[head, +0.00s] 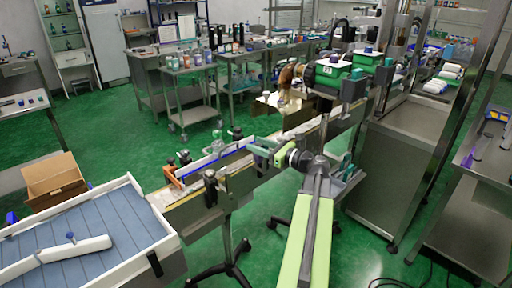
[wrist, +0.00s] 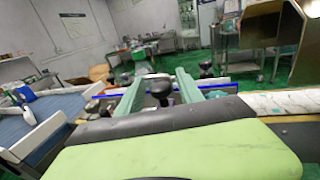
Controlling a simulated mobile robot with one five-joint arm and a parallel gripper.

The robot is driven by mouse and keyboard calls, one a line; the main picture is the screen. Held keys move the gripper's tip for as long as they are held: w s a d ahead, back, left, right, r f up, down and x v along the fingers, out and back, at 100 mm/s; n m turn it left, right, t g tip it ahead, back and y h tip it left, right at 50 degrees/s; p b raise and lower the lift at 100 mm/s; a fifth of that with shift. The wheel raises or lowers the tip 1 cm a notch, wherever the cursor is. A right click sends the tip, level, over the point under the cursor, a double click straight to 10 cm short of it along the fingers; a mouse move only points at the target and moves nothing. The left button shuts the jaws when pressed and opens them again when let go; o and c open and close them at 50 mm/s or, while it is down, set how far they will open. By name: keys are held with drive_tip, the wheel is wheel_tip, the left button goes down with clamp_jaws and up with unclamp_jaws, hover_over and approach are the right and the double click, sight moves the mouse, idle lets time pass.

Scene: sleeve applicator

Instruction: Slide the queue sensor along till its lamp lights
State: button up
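My gripper (head: 258,150) reaches over the conveyor's near side in the head view, its pale green fingers pointing left. In the wrist view my gripper (wrist: 160,78) is open, with a clear gap between its fingers. A dark round knob on a post (wrist: 160,90) shows between the fingers; I cannot tell whether they touch it. Which fitting is the queue sensor is not clear. An orange bracket (head: 172,177) and black-knobbed fittings (head: 210,187) stand along the conveyor, left of my gripper. I cannot make out a lit lamp.
A blue-edged guide rail (head: 215,158) runs along the conveyor. A blue-grey tray table (head: 75,225) stands at the lower left, beside a cardboard box (head: 53,178). Green-topped machinery (head: 335,75) stands over the conveyor's far end. Green floor is open at the left.

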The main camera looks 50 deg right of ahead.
clamp_jaws()
idle(1.2)
